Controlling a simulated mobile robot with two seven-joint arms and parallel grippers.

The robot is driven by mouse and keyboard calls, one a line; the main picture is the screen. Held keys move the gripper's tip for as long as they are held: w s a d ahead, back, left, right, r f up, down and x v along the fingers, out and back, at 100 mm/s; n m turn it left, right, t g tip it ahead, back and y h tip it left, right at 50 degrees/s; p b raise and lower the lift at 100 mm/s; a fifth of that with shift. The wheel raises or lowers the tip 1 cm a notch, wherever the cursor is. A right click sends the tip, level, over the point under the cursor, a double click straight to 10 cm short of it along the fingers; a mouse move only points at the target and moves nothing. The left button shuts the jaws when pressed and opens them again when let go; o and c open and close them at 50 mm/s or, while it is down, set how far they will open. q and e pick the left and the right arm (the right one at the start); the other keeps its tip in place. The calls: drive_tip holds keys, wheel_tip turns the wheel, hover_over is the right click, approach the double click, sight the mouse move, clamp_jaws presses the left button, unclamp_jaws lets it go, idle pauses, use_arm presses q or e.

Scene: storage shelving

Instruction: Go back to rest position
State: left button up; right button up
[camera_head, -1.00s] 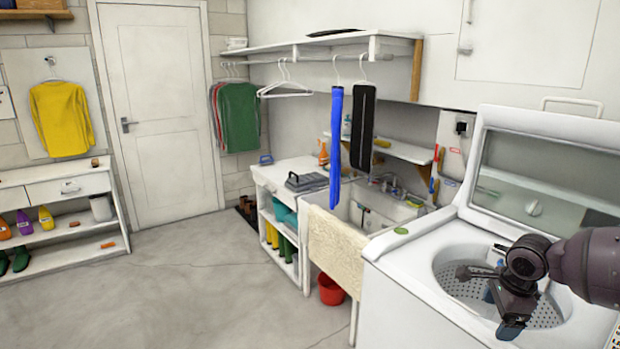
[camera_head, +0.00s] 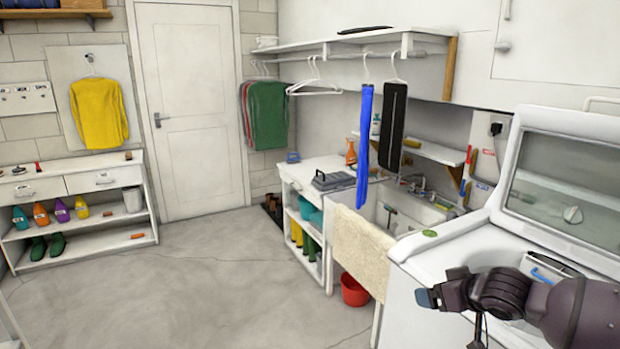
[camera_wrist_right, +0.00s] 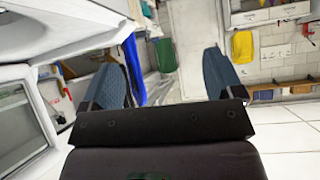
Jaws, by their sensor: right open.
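My right gripper (camera_head: 428,298) shows at the lower right of the head view, in front of the white top-loading washing machine (camera_head: 408,249). Its arm comes in from the right edge. In the right wrist view its two blue-grey fingers (camera_wrist_right: 170,80) stand wide apart with nothing between them. The machine's lid (camera_head: 565,175) is raised, and my arm hides most of its tub opening. My left gripper is in neither view.
A sink (camera_head: 395,212) with a beige cloth (camera_head: 360,248) over its front stands left of the machine. A red bucket (camera_head: 354,291) sits on the floor below. Clothes hang from a wall shelf (camera_head: 340,46). The concrete floor (camera_head: 220,275) in the middle is clear.

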drive_tip(key=s+a+f+n+t+y+b, duration=0.35)
drive_tip(key=s+a+f+n, duration=0.25)
drive_tip(key=s+a+f, duration=0.3)
drive_tip(key=s+d+f+m+g+h+b, duration=0.1)
drive_tip(key=s+d+f+m+h, duration=0.2)
drive_tip(key=s+f, duration=0.7)
drive_tip(key=s+d+f+m+g+h+b, duration=0.1)
drive_tip(key=s+d+f+m+h, duration=0.3)
drive_tip(key=s+f, duration=0.7)
drive_tip(key=shift+s+d+m+b, duration=0.45)
drive_tip(key=shift+s+m+b, duration=0.1)
drive_tip(key=shift+m, duration=0.15)
